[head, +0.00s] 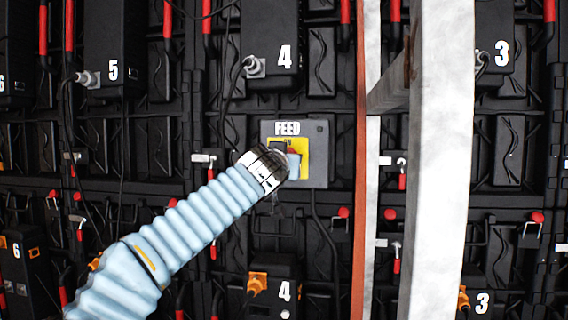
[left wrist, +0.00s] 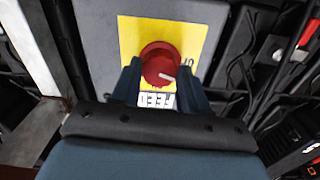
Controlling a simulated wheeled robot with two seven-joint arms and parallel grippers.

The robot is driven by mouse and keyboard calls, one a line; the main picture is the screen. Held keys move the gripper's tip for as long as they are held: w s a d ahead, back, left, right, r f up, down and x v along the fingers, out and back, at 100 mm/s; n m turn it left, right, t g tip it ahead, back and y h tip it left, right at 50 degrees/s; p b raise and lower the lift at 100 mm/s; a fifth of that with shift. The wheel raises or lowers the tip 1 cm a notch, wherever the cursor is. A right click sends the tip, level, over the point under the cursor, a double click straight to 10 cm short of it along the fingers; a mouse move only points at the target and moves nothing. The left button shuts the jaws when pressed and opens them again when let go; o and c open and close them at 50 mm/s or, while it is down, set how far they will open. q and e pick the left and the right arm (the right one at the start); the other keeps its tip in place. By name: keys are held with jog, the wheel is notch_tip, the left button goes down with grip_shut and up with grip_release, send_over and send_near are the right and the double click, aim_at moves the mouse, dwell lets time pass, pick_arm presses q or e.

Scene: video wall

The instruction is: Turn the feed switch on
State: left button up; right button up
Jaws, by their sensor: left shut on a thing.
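The feed switch is a round red knob (left wrist: 160,62) on a yellow plate (left wrist: 133,35), fixed to a grey box (head: 319,172) labelled FEED in the head view. My left gripper (left wrist: 160,80) has one finger on each side of the knob and is shut on it. A white mark on the knob points to the lower right in the left wrist view, where the FEED label is upside down. Small lettering beside the knob is only partly readable. In the head view my left gripper (head: 287,163) covers most of the knob. My right gripper is not in view.
A pale upright post (head: 440,170) and a thin reddish-brown upright (head: 360,200) stand right of the box. The black panel wall behind carries cables, red handles and numbered units, including a unit 4 (head: 270,45) above and another unit 4 (head: 274,290) below the box.

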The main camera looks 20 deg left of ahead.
pick_arm(q)
jog(key=shift+m+p, duration=0.95)
jog(key=shift+m, duration=6.05)
jog(key=o, duration=1.1)
jog(key=shift+c, duration=0.2)
